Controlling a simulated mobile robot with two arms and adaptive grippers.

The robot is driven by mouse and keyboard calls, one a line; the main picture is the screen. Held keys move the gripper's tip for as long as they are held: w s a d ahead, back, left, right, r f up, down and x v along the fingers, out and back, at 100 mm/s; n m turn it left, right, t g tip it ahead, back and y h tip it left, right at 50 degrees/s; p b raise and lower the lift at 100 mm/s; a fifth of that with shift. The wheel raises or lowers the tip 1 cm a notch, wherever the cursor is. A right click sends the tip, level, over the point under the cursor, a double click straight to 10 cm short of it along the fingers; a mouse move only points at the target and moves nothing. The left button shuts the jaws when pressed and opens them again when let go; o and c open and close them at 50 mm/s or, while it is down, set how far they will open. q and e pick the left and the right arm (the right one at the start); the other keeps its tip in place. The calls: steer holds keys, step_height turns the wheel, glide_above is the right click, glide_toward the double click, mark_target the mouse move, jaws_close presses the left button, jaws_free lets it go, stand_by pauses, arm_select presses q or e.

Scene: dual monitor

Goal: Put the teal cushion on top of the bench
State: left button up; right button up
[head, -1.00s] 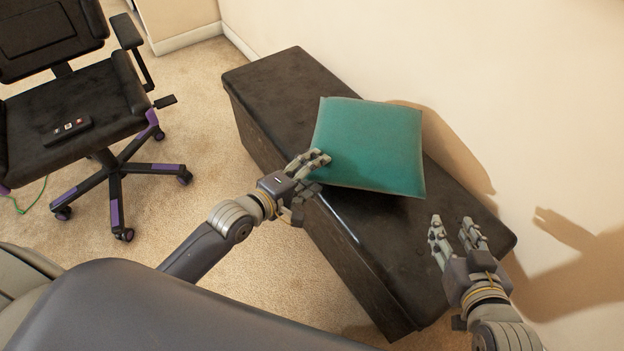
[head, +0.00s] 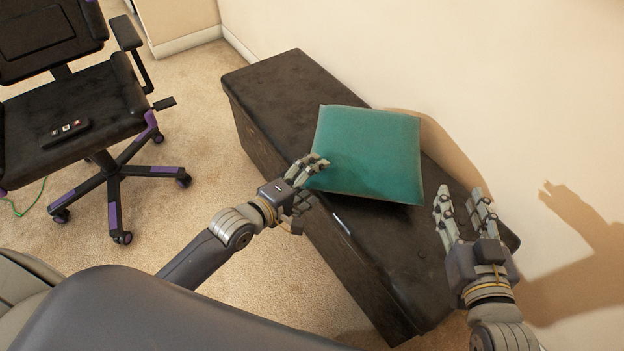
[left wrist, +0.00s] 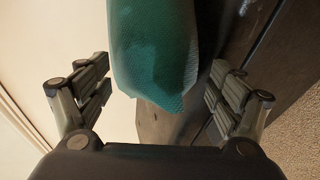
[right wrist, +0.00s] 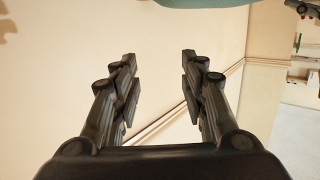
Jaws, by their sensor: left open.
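The teal cushion (head: 368,155) lies over the dark bench (head: 285,95), roughly midway along its top and slightly tilted. It appears to rest on the bench; its underside is hidden. My left gripper (head: 311,176) is at the cushion's near left edge, open. In the left wrist view, a corner of the cushion (left wrist: 155,60) shows between its spread fingers, with gaps on both sides. My right gripper (head: 460,193) is open and empty above the near right end of the bench, apart from the cushion. In the right wrist view the cushion's edge (right wrist: 205,3) shows at the top.
A beige wall (head: 520,90) runs along the bench's far side. A black office chair (head: 75,110) with purple trim stands at the left, with a small dark device (head: 65,132) on its seat. Carpet (head: 200,130) lies clear between chair and bench.

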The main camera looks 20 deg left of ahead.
arm_select(q)
steer(key=shift+s, duration=0.1)
